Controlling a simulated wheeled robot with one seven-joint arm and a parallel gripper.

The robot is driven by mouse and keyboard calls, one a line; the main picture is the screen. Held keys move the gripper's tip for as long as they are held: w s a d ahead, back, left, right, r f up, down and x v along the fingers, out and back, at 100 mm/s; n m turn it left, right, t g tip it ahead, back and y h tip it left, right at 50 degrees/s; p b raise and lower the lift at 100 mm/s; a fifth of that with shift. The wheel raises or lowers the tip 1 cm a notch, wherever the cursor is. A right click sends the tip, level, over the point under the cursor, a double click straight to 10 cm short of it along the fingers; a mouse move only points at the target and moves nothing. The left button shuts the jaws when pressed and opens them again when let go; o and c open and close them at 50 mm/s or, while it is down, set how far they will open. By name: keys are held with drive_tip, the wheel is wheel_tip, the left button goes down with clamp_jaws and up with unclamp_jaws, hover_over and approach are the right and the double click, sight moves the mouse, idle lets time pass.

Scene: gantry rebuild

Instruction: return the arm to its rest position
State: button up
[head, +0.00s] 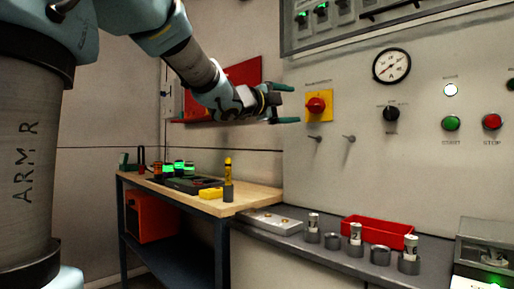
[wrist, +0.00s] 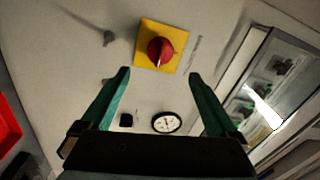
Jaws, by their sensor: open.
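My gripper (head: 286,104) is at the end of my raised arm, in front of the panel and left of the red rotary switch (head: 316,105) on its yellow plate. Its two green fingers are apart with nothing between them. In the wrist view my gripper (wrist: 158,88) shows both fingers spread. The red switch (wrist: 160,50) lies beyond the fingertips there, and I see no contact with it. My upper arm fills the left of the head view.
A wooden workbench (head: 262,196) with tools stands below my arm. A grey shelf (head: 290,237) holds cylinders in cups and a red bin (head: 378,231). The panel (head: 350,180) carries a gauge (head: 391,66), buttons and two small levers. The air between arm and bench is clear.

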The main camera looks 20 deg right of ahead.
drive_tip(key=w+a+f+n+t+y, duration=0.2)
drive_tip(key=w+a+f+n+y, duration=0.3)
drive_tip(key=f, duration=0.3)
drive_tip(key=w+a+f+n+t+y, duration=0.1)
drive_tip(key=w+a+f+n+y, duration=0.2)
drive_tip(key=a+f+n, duration=0.4)
drive_tip(key=s+a+f+n+g+y, duration=0.25)
drive_tip(key=a+f+n+y, duration=0.3)
drive_tip(key=a+f, duration=0.8)
drive_tip(key=s+a+f+n+g+y, duration=0.1)
drive_tip(key=s+a+f+n+g, duration=0.35)
drive_tip(key=s+f, duration=0.4)
drive_tip(key=s+a+f+n+g+y, duration=0.25)
drive_tip(key=s+a+f+n, duration=0.25)
drive_tip(key=s+f, duration=0.4)
wheel_tip(320, 180, up, 17)
drive_tip(key=s+g+p, duration=0.1)
drive_tip(key=s+p, duration=0.1)
drive_tip(key=p, duration=1.4)
drive_tip(key=shift+h, duration=0.4)
